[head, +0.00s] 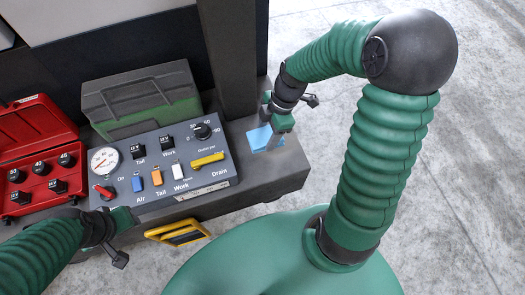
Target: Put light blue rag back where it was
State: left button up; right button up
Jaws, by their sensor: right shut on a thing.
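The light blue rag (258,138) is a small flat piece at the right end of the dark bench (275,178), just right of the control panel. My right gripper (273,138) reaches down over it from above and is shut on it. The fingers cover part of the rag, and I cannot tell whether its underside touches the bench. My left gripper (126,220) is at the panel's lower left edge, away from the rag. Its fingertips are too small and angled to tell whether they are open.
The control panel (150,190) carries a gauge, knobs and several coloured switches. A dark green case (140,95) stands behind it. An open red case (35,150) with black sockets lies at left. A yellow-framed item (178,232) is at the bench's front. Open concrete floor is at right.

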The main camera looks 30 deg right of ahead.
aim_at(265, 154)
jog(key=f, duration=0.2)
jog(key=f+b, duration=0.1)
jog(key=f, duration=0.2)
jog(key=f+b, duration=0.1)
jog(key=f, duration=0.2)
jog(key=shift+s+d+f, duration=0.15)
jog(key=shift+d, duration=0.1)
jog(key=shift+f, duration=0.35)
jog(key=shift+c, duration=0.6)
jog(key=shift+a+r, duration=0.1)
jog(key=shift+r, duration=0.05)
jog(key=shift+c, duration=0.8)
jog(key=o, duration=1.5)
jog(key=shift+c, duration=0.2)
